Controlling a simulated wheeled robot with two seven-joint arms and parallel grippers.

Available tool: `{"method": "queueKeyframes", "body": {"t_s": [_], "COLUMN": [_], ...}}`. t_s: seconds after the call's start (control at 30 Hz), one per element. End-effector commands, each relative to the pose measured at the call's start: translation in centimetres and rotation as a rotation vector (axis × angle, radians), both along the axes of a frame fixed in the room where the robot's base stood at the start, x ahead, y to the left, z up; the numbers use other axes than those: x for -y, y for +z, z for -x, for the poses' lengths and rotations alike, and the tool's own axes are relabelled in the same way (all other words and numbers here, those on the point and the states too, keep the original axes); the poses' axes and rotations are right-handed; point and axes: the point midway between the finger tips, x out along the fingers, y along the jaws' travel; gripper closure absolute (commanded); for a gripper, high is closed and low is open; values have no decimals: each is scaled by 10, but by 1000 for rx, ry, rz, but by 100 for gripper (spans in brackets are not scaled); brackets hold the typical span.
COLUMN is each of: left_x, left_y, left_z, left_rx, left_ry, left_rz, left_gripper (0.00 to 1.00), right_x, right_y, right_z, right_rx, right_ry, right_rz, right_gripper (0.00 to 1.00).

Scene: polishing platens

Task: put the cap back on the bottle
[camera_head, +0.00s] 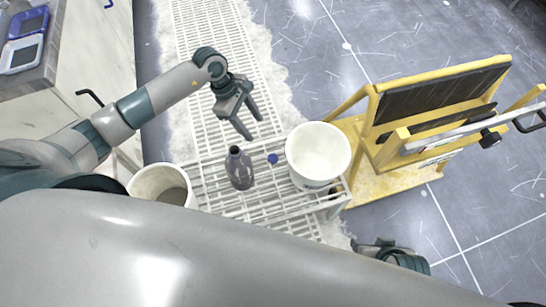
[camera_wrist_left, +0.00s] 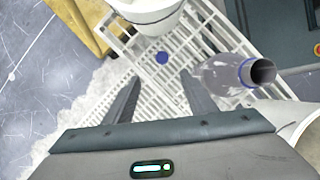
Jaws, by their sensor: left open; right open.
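The bottle (camera_head: 240,172) is greyish purple with a dark open mouth and stands upright on a white slatted rack (camera_head: 213,180). In the left wrist view the bottle (camera_wrist_left: 222,76) is at the right. The small blue cap (camera_head: 272,158) lies on the slats between the bottle and a white bucket; it also shows in the left wrist view (camera_wrist_left: 162,58). My left gripper (camera_head: 254,128) is open and empty above the rack, beyond the bottle and cap. In its wrist view the cap appears just past the fingertips. My right gripper (camera_head: 373,246) is partly visible at the lower right, away from both.
A white bucket (camera_head: 318,153) stands right of the cap, close to it. Another white bucket (camera_head: 161,184) stands left of the bottle. A yellow frame with a black panel (camera_head: 435,95) is at the right. A counter with devices (camera_head: 24,50) is at the far left.

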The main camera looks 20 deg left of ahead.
Motion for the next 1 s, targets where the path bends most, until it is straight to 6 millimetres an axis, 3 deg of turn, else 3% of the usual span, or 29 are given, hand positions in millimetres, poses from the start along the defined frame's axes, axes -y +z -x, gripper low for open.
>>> {"method": "queueKeyframes", "body": {"t_s": [0.17, 0.7, 1.0], "left_x": [7, 42, 46], "left_y": [-16, -100, -111], "left_z": [1, 3, 3], "left_rx": [-3, -2, 0], "left_ry": [0, 1, 0], "left_rz": [2, 2, 1], "left_gripper": [49, 49, 49], "right_x": [0, -3, -5], "right_y": [0, -1, 0], "right_z": [0, -3, -5], "right_rx": [0, 17, 28], "right_ry": [0, 3, 4], "right_rz": [0, -9, -14], "right_gripper": [54, 54, 54]}}
